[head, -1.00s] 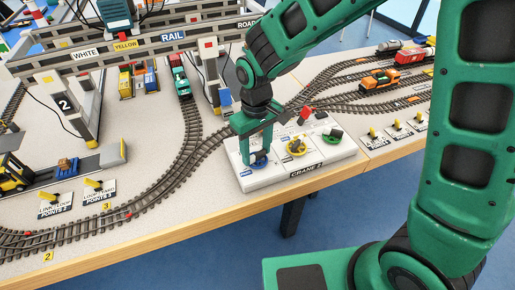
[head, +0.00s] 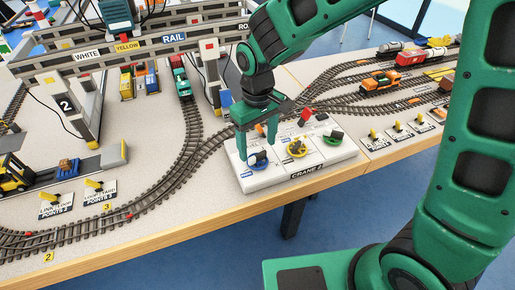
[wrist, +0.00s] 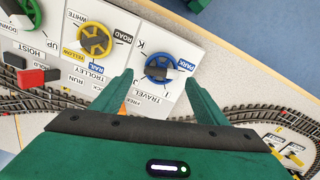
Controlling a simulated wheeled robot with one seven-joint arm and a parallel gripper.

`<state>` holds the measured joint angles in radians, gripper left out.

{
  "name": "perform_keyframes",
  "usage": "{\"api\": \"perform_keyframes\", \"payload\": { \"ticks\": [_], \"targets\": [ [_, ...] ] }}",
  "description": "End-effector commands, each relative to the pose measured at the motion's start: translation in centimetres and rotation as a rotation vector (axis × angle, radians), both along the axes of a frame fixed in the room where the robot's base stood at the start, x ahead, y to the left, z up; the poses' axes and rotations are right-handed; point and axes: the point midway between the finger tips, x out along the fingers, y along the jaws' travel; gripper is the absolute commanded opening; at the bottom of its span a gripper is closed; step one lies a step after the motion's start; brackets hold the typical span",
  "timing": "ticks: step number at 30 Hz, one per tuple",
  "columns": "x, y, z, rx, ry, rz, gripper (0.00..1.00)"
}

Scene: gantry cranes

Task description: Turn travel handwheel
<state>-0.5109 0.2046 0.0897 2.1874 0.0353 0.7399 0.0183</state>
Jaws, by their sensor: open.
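The blue travel handwheel (head: 257,160) is at the left end of the white CRANE 2 control panel (head: 265,183). In the wrist view the same wheel (wrist: 159,68) has a dark bar across it and lies beyond the fingertips, above the TRAVEL label. My gripper (head: 257,145) points down over the wheel, open and empty. Its two green fingers show in the wrist view (wrist: 158,82), one on each side of the wheel's near edge, with nothing between them. The fingers look clear of the wheel.
The yellow trolley wheel (head: 297,149) and green hoist wheel (head: 332,137) are to the right on the panel. A red lever (head: 304,117) stands behind them. The gantry crane (head: 150,45) and curved rail track (head: 183,170) are at the left.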

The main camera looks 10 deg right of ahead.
Motion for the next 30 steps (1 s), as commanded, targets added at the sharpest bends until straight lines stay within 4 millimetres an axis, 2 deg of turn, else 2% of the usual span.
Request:
{"api": "perform_keyframes", "payload": {
  "ticks": [1, 6, 12, 17, 30],
  "targets": [
    [0.2, 0.1, 1.1, 0.003, -0.005, -0.001, 0.67],
    [0.3, 0.0, 4.3, 0.003, -0.005, -0.002, 0.67],
    [0.3, 0.0, 6.7, 0.002, -0.003, -0.002, 0.67],
    [0.2, -0.1, 7.4, 0.001, -0.001, -0.001, 0.67],
    [0.2, -0.1, 7.4, 0.001, -0.001, -0.001, 0.67]
  ]
}}
